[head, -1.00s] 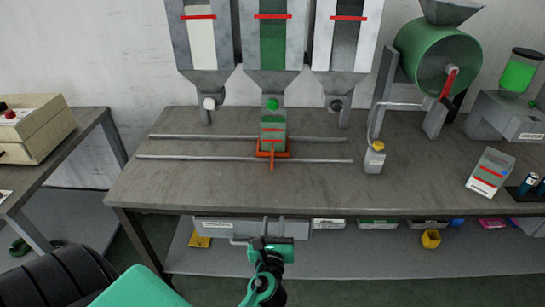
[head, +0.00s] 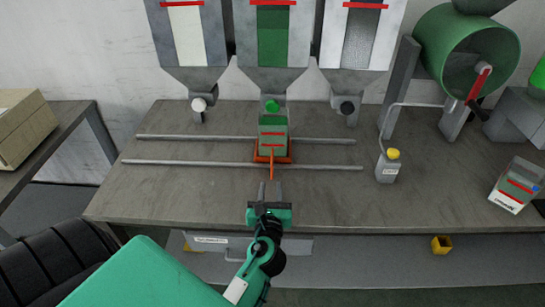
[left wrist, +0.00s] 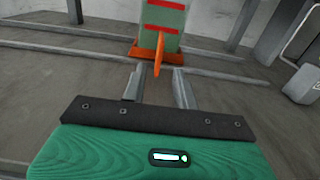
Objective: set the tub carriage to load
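The orange tub carriage (head: 283,158) sits on two grey rails under the middle hopper. It holds a greenish see-through tub (head: 272,136) with red marks, upright. The carriage's orange handle (head: 272,170) sticks out toward me; it also shows in the left wrist view (left wrist: 158,54). My left gripper (head: 270,187) is over the table's front part, just short of the handle. Its two fingers (left wrist: 158,88) are apart with nothing between them, roughly lined up with the handle. My right gripper is not in view.
Three hoppers (head: 272,45) with nozzles hang behind the rails (head: 180,138). A small bottle with a yellow cap (head: 387,168) stands right of the rails. A green drum (head: 465,50) and a tilted red-marked container (head: 515,186) are farther right. The table's front left (head: 170,195) is clear.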

